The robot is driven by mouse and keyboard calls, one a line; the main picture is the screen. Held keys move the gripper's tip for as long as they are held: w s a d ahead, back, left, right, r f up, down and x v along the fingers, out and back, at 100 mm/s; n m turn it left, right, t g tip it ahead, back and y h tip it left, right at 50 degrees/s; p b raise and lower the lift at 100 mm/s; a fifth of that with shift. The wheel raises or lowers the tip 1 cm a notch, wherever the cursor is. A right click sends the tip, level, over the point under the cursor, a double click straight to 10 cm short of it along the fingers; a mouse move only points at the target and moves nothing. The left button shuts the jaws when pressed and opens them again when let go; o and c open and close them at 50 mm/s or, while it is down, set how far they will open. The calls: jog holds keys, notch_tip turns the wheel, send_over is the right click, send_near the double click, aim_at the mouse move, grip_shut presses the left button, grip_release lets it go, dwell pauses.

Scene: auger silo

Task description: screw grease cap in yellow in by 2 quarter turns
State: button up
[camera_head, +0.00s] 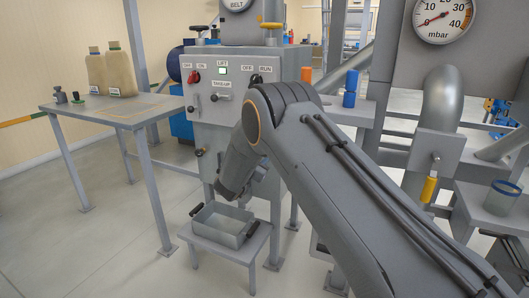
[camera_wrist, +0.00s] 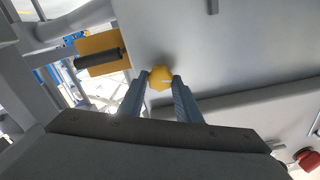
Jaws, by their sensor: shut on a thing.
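The yellow grease cap (camera_wrist: 160,77) is a small faceted knob against a grey surface, in the upper middle of the wrist view. My gripper (camera_wrist: 162,81) has one finger on either side of it and is shut on it. The fingertips hide the cap's sides, and its shaft or seat is not visible. In the head view my arm comes down in front of the grey control cabinet (camera_head: 228,125). The cap cannot be made out there, and the fingertips are too unclear to place.
A yellow plate with a dark handle (camera_wrist: 98,60) is left of the cap in the wrist view; a red knob (camera_wrist: 307,160) is lower right. In the head view, a grey tray (camera_head: 223,226) sits on a low stand below my wrist. A table (camera_head: 112,106) with jugs stands left.

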jog(key=shift+f+n, duration=0.1)
jog(key=shift+n, duration=1)
jog(key=shift+p, duration=0.3)
jog(key=o, duration=1.1)
jog(key=v, duration=0.8)
jog(key=shift+p, duration=0.4)
